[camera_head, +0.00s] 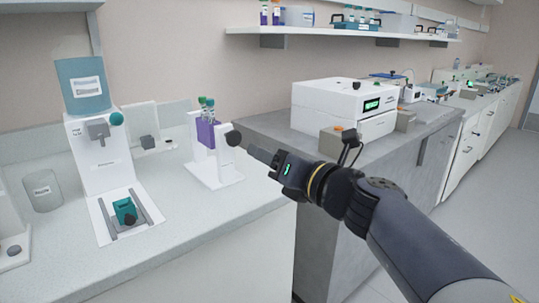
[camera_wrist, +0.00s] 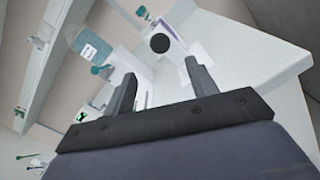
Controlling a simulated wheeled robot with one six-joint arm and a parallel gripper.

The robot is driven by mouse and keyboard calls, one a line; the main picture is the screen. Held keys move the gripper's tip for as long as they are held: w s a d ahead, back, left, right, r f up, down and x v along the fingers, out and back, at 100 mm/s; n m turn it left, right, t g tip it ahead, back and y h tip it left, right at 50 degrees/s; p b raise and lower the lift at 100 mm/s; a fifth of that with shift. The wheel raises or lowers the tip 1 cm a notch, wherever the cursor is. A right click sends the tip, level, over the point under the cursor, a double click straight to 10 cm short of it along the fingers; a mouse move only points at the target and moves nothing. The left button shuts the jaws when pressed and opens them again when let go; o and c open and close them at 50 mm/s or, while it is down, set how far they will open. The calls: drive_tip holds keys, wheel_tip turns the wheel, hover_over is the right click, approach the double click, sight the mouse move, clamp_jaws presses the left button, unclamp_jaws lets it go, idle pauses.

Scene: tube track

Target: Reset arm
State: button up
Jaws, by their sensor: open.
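My gripper (camera_head: 258,152) extends to the left over the edge of the white bench in the head view, in front of the tube stand. In the wrist view its two fingers (camera_wrist: 160,76) are spread apart, with nothing between them. The white tube stand (camera_head: 218,176) carries purple tubes (camera_head: 205,133) with green caps and has a dark round knob. The gripper hides part of the view just behind it. Whether the fingers touch the stand's knob cannot be told.
A white dispenser with a blue bottle (camera_head: 83,86) stands on the white bench (camera_head: 185,235), with a teal block (camera_head: 125,212) at its base. A grey beaker (camera_head: 43,191) is at left. A white instrument (camera_head: 345,107) stands on the grey counter (camera_head: 270,130) behind my arm. A shelf (camera_head: 340,35) hangs above.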

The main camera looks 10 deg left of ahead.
sight(236, 138)
drive_tip(key=b+x, duration=0.1)
drive_tip(key=x, duration=1)
drive_tip(key=shift+d, duration=0.1)
drive_tip(key=shift+s, duration=0.1)
